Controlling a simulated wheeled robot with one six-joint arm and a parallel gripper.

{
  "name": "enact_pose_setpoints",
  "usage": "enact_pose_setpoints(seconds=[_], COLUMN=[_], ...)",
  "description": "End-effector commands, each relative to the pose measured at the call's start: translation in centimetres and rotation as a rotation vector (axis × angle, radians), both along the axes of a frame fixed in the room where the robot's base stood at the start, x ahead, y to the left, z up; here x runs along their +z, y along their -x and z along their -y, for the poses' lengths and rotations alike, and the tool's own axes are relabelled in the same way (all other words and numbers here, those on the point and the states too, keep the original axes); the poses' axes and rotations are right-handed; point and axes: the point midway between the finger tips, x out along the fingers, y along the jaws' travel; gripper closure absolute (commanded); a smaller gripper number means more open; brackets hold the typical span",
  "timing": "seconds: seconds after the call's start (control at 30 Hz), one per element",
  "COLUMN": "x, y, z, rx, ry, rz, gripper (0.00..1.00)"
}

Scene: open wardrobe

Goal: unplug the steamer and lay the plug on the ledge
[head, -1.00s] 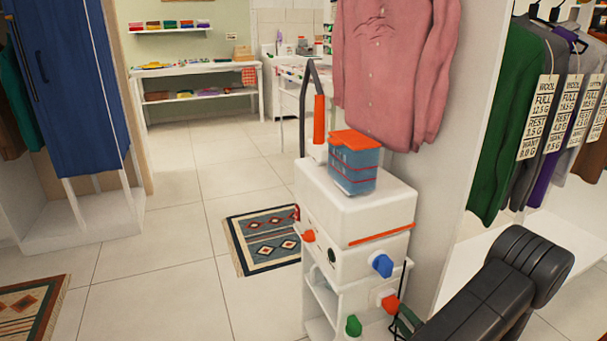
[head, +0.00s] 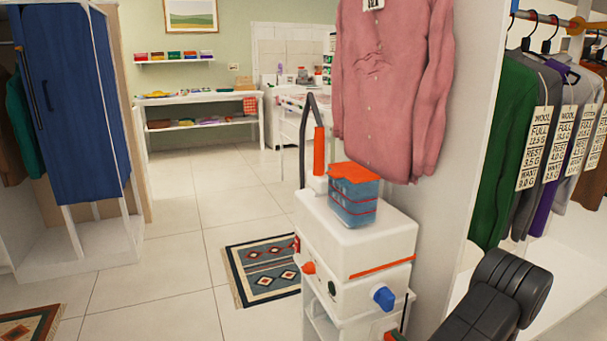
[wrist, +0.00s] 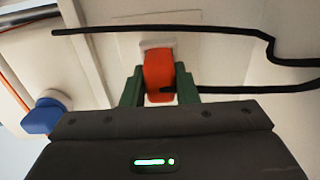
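The steamer (head: 350,233) is a white box with an orange stripe, an orange-handled wand (head: 319,150) and a blue tank with an orange lid (head: 354,195). It stands on a white stand (head: 318,322). In the wrist view, the orange plug (wrist: 158,72) meets a small white socket piece on a pale plate (wrist: 125,35). My gripper (wrist: 160,88) has its green fingers against both sides of the plug and appears shut on it. A black cord (wrist: 225,90) runs right from the plug. In the head view, the plug is mostly cut off at the bottom edge. I cannot identify the ledge surely.
A blue knob (head: 383,298) sticks out near the plug and shows in the wrist view (wrist: 42,117). Another stretch of black cord (wrist: 150,29) crosses above the plug. A pink shirt (head: 390,90) hangs above the steamer. Tiled floor (head: 180,270) is open to the left.

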Motion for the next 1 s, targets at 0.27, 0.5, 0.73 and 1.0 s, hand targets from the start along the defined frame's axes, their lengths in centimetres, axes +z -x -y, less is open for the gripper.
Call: enact_pose_setpoints(seconds=[0.27,0.5,0.73,1.0], x=[-0.03,-0.03,-0.01,0.00], y=[0.04,0.30,0.62,0.98], z=[0.01,0.12,0.26,0.40], rx=[0.000,-0.001,0.000,0.000], ry=[0.000,-0.001,-0.001,-0.001], rz=[-0.001,-0.001,0.000,0.000], gripper=[1.00,1.00,1.00,1.00])
